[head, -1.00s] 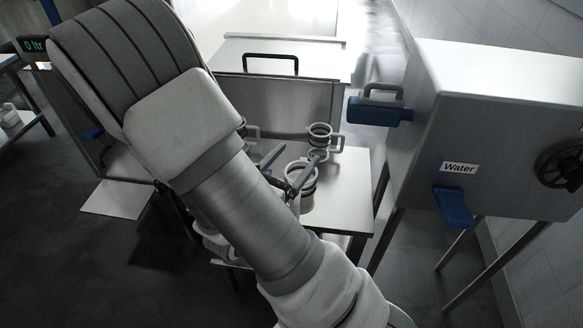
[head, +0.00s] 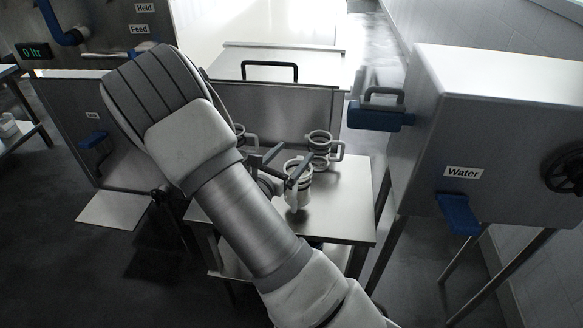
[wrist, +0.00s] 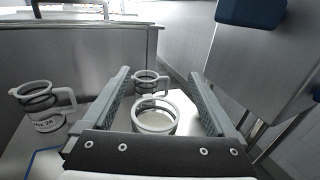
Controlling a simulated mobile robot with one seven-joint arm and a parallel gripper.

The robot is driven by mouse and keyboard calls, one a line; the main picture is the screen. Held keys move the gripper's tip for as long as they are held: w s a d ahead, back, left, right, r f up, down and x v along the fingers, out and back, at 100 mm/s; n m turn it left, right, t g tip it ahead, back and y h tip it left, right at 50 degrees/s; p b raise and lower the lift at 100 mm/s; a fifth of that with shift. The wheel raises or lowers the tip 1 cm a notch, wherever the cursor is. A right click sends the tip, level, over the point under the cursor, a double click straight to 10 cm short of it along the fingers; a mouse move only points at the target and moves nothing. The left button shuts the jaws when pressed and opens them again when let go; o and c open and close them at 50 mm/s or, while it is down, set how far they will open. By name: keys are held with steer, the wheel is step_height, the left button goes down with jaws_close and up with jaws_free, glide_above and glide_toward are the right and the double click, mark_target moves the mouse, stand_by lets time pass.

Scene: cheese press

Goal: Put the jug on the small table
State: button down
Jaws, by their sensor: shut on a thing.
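My gripper (head: 277,168) is shut on a pale jug (head: 298,190) with dark bands. In the wrist view the held jug (wrist: 155,116) sits between the two fingers, its open rim facing the camera. The jug is upright over the top of the small table (head: 345,212); I cannot tell whether its base touches the top. My arm hides the left part of the table in the head view.
A second jug (head: 320,143) stands at the table's back, just beyond the held one. Another jug (wrist: 42,108) stands at left in the wrist view. A steel vat (head: 290,108) borders the back; the water tank (head: 480,135) is at right. The front right tabletop is clear.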

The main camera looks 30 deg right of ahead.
mark_target(291, 167)
steer(key=shift+f+b, duration=0.4)
steer(key=shift+f, duration=1.45)
steer(key=shift+f, duration=0.2)
jaws_free()
steer(key=shift+r, duration=0.1)
